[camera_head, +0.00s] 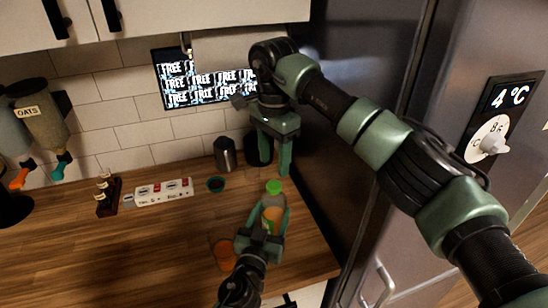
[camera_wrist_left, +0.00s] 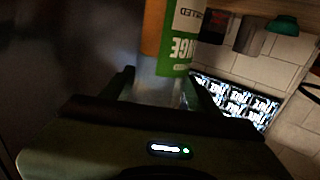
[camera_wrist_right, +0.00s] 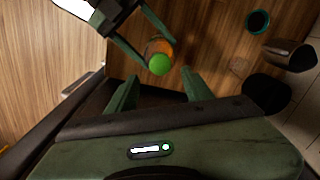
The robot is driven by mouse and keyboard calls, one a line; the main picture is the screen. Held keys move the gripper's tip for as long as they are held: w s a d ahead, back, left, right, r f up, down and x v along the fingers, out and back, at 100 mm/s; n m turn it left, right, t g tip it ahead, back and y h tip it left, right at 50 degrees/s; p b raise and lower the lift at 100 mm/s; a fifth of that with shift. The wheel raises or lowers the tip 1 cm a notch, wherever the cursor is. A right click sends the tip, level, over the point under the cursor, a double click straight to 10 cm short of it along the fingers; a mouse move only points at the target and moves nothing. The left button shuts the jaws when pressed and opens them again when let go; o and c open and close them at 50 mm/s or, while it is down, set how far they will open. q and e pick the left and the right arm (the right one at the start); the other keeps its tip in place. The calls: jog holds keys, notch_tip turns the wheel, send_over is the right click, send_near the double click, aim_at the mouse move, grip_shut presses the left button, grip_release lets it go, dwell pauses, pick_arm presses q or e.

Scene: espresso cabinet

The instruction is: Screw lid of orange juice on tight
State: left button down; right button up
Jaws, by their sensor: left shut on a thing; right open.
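The orange juice bottle (camera_head: 271,216) stands upright over the right end of the counter, with its green lid (camera_head: 274,187) on top. I cannot tell how tight the lid sits. My left gripper (camera_head: 272,226) is shut around the bottle's body; the left wrist view shows the bottle's orange and green label (camera_wrist_left: 182,45) close up between the fingers. My right gripper (camera_head: 272,168) is open and points down, above and behind the bottle. In the right wrist view the green lid (camera_wrist_right: 159,65) is just beyond the open fingertips (camera_wrist_right: 157,80), not between them.
A glass of orange liquid (camera_head: 223,252) stands left of the bottle. A steel pitcher (camera_head: 225,154), a teal cup (camera_head: 216,184) and a white power strip (camera_head: 164,191) are towards the wall. The fridge (camera_head: 345,100) rises close on the right. The counter's left front is clear.

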aim_at(274, 184)
jog(key=shift+f, duration=4)
jog(key=shift+c, duration=0.3)
grip_shut()
jog(key=m, duration=0.3)
jog(key=shift+m, duration=0.3)
jog(key=shift+o, duration=0.9)
grip_release()
